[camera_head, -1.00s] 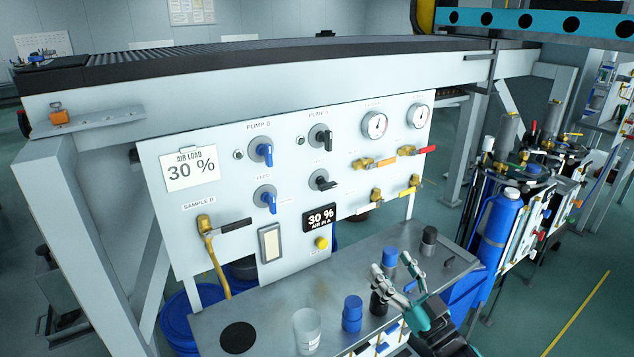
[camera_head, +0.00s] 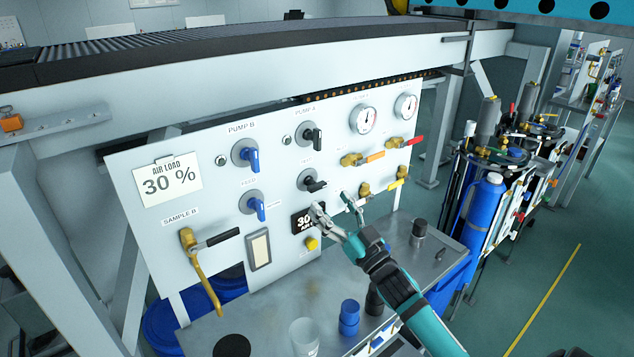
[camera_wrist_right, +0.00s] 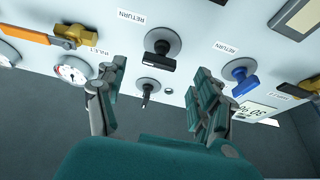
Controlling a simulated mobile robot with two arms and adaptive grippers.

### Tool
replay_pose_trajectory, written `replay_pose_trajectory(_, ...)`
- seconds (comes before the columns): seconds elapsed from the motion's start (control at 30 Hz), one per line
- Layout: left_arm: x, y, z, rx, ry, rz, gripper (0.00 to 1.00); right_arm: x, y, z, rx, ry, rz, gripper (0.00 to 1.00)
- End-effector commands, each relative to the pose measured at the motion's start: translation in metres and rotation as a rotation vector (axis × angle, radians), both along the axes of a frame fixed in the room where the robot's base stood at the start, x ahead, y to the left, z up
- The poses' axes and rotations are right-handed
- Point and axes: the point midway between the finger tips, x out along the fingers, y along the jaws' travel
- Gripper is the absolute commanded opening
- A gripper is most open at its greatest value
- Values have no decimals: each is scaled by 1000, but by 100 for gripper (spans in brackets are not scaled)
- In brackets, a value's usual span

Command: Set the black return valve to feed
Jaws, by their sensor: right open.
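The black return valve (camera_head: 312,183) is a dark lever knob on a round grey base, in the panel's middle column below the PUMP A knob (camera_head: 313,138). Its lever points roughly to the right in the head view. In the wrist view the black valve (camera_wrist_right: 163,50) shows near a RETURN label, beyond and between my fingers. My right gripper (camera_head: 331,208) is open and empty, its fingers just below and right of the valve, apart from it as far as I can see. It also shows in the wrist view (camera_wrist_right: 160,75). My left gripper is out of view.
A blue return knob (camera_head: 257,205) sits left of the black valve. A dark 30 % display (camera_head: 303,221) and yellow button (camera_head: 312,243) are close by the fingers. Brass valves (camera_head: 355,159) and gauges are at right. Below, a metal bench (camera_head: 270,305) holds blue and dark containers.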

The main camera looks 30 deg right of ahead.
Motion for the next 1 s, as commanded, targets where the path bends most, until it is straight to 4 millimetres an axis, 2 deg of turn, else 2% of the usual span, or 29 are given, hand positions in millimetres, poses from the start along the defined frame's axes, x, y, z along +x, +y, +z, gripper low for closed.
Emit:
replay_pose_trajectory(0.03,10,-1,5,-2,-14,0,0,11,0,8,-2,-4,-1,69)
replay_pose_trajectory(0.13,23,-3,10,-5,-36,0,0,28,2,15,0,-2,-1,69)
replay_pose_trajectory(0.3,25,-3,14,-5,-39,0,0,48,3,21,0,0,-1,69)
replay_pose_trajectory(0.5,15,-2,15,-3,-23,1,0,57,5,23,0,1,0,69)
replay_pose_trajectory(0.73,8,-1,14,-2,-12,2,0,57,5,23,0,1,0,69)
replay_pose_trajectory(1.0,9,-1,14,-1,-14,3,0,57,5,23,0,0,0,34)
